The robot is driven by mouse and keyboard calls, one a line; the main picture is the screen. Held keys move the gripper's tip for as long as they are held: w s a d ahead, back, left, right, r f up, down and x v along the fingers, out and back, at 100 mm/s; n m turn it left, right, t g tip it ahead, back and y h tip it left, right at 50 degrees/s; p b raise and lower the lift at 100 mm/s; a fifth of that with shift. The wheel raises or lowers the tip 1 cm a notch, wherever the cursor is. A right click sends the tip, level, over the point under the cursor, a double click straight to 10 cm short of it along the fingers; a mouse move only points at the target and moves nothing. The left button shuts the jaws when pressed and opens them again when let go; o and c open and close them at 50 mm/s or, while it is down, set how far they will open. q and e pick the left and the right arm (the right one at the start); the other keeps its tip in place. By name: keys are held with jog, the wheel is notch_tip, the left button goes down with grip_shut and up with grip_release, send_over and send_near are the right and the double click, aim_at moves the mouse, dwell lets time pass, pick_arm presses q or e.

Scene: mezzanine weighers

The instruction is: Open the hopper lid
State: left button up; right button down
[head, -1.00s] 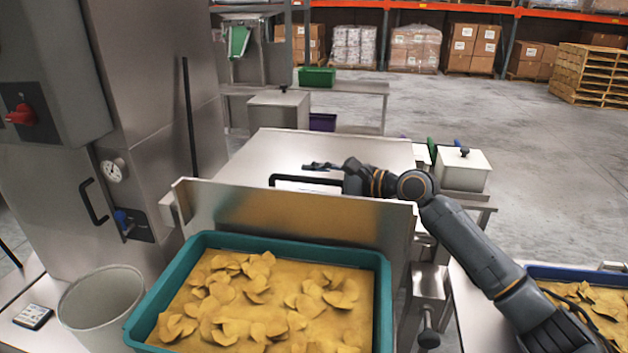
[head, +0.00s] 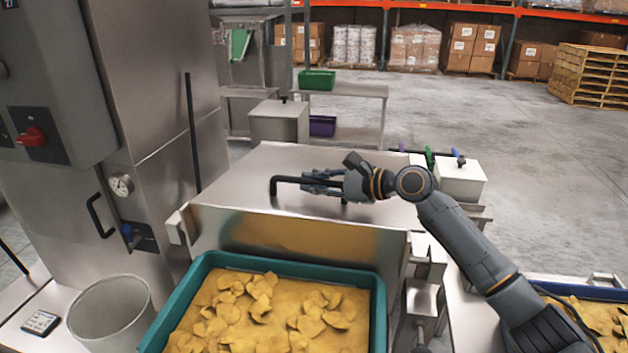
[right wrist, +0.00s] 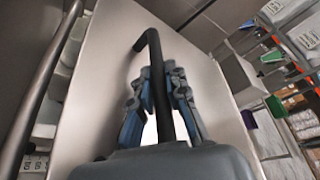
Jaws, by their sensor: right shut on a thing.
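The hopper lid (head: 240,175) is a broad brushed-steel panel behind the teal tub; it looks closed, lying nearly flat. Its black bar handle (head: 274,188) stands up near the front edge. My right gripper (head: 318,182) is shut on this handle, its arm coming in from the right. In the right wrist view the fingers (right wrist: 160,85) lie on both sides of the black handle bar (right wrist: 154,45), with the steel lid (right wrist: 105,60) behind. The exact finger contact is partly hidden. My left gripper is in no view.
A teal tub (head: 379,300) of yellow chips stands in front of the lid. A steel cabinet with a red switch (head: 33,137) and a round bin (head: 105,310) are at left. A blue tub (head: 575,278) is at right. Open floor (head: 540,160) lies beyond.

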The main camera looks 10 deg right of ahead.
jog(key=w+d+r+m+g+p, duration=0.1)
jog(key=w+r+p, duration=0.3)
jog(key=r+p, duration=0.2)
jog(key=w+d+r+m+p, duration=0.1)
jog(key=w+r+m+p, duration=0.1)
jog(key=w+r+p, duration=0.2)
jog(key=shift+d+r+g+p, duration=0.35)
jog(key=shift+r+p, duration=1.35)
jog(key=shift+r, duration=1.2)
jog(key=shift+a, duration=0.1)
jog(key=c, duration=1.3)
grip_release()
jog(key=shift+c, duration=0.2)
jog(key=v, duration=1.2)
